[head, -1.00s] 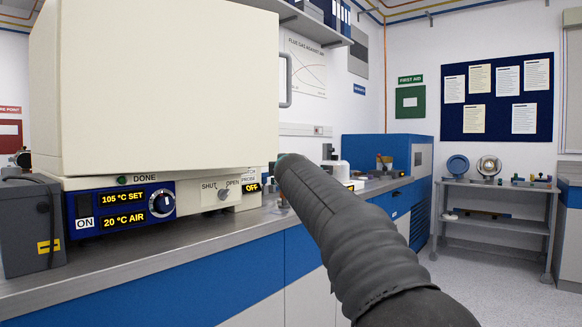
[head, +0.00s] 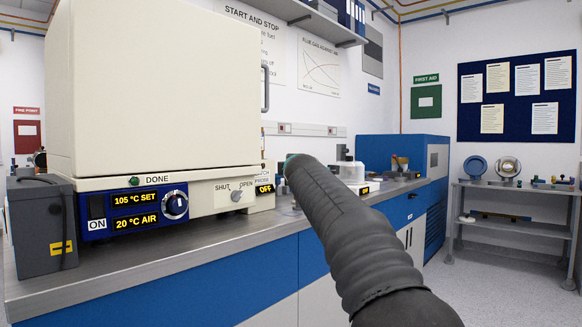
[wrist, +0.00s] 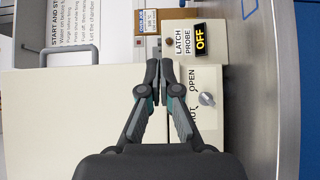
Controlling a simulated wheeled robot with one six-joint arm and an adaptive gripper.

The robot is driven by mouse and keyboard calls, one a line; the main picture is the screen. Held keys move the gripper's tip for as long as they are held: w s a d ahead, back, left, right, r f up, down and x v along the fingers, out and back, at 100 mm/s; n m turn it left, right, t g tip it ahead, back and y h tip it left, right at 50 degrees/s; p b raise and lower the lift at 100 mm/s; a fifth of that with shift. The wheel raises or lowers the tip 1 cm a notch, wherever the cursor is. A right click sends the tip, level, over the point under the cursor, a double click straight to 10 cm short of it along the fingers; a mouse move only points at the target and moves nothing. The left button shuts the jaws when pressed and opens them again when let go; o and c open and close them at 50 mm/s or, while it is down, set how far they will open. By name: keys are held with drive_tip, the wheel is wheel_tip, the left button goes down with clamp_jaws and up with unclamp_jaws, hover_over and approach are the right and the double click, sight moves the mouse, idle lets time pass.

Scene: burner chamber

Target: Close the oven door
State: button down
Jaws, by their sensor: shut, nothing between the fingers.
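The oven (head: 160,95) is a large cream box on the bench at the left in the head view. A dark bar handle (head: 266,88) shows past its right edge. The door's outline is not distinct, and I cannot tell how far open it stands. The latch probe display (head: 265,189) reads OFF. In the wrist view, the turned picture shows the cream oven front (wrist: 60,125) at left and the OPEN/SHUT knob (wrist: 206,99) at right. My gripper (wrist: 159,63) is shut and empty, its tips in line with the oven's edge; contact is unclear. My arm hides it in the head view.
A grey box (head: 40,225) stands on the bench left of the oven. The metal benchtop (head: 170,262) runs along the oven's front. A blue unit (head: 405,165) stands farther right. Floor is clear near the shelf rack (head: 510,215).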

drive_tip(key=s+d+b, duration=0.2)
drive_tip(key=s+d, duration=0.1)
drive_tip(key=d, duration=0.9)
drive_tip(key=shift+s+d, duration=0.15)
drive_tip(key=shift+d, duration=0.2)
idle(0.4)
